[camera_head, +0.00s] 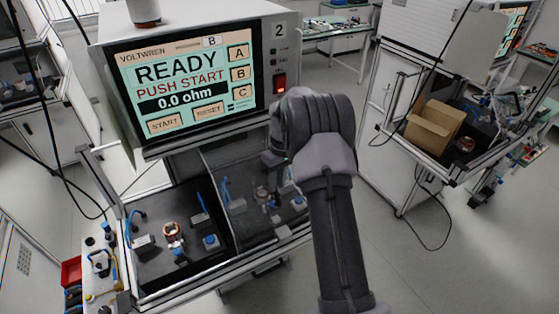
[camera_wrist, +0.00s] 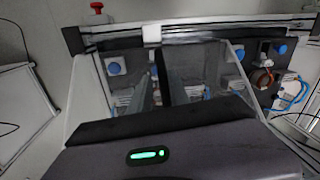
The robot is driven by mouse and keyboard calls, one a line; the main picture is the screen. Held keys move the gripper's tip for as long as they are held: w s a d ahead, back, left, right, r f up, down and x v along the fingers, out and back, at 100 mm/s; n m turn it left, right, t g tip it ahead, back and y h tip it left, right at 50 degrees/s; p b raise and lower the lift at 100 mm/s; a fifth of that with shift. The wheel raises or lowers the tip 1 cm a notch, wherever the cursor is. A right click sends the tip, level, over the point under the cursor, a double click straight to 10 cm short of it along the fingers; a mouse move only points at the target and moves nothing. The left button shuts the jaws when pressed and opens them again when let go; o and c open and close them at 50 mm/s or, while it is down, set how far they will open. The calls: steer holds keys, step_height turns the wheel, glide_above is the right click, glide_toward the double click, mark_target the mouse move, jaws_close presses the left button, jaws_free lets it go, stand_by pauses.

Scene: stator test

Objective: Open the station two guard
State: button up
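Station two (camera_head: 285,85) carries a lit screen (camera_head: 185,85) reading READY, PUSH START and 0.0 ohm, with a "2" beside it. Under it, a grey see-through panel that looks like the guard (camera_head: 232,165) stands over the right part of the dark work deck; blurred fixtures show through it. The left part of the deck is uncovered, with a copper-wound stator (camera_head: 172,230) and blue knobs. My gripper (camera_head: 272,158) is at the panel's upper right, below the red switch. Contact cannot be made out. In the wrist view a small white block (camera_wrist: 151,33) sits on the rail beyond my gripper.
A red button (camera_wrist: 96,7) stands by the rail in the wrist view. A bench with a cardboard box (camera_head: 434,122) is at the right. Cables hang at the left, near a red bin (camera_head: 71,271). Floor shows clear between station and bench.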

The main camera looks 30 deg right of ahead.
step_height(320, 180, up, 14)
steer(key=d+p, duration=0.2)
steer(key=shift+w, duration=0.1)
steer(key=s+a+r+m+t+b, duration=0.1)
steer(key=s+a+m+t+b, duration=0.2)
steer(key=s+a+b, duration=1.15)
steer(key=s+a+f+m+t+b, duration=0.2)
steer(key=s+a+f+b, duration=0.6)
steer(key=s, duration=0.7)
step_height(320, 180, down, 3)
steer(key=a+t, duration=0.1)
steer(key=a, duration=0.1)
steer(key=shift+s+a+m+y+b, duration=0.2)
steer(key=shift+a+m+y+b, duration=0.1)
steer(key=shift+a+m, duration=0.1)
steer(key=shift+f, duration=0.1)
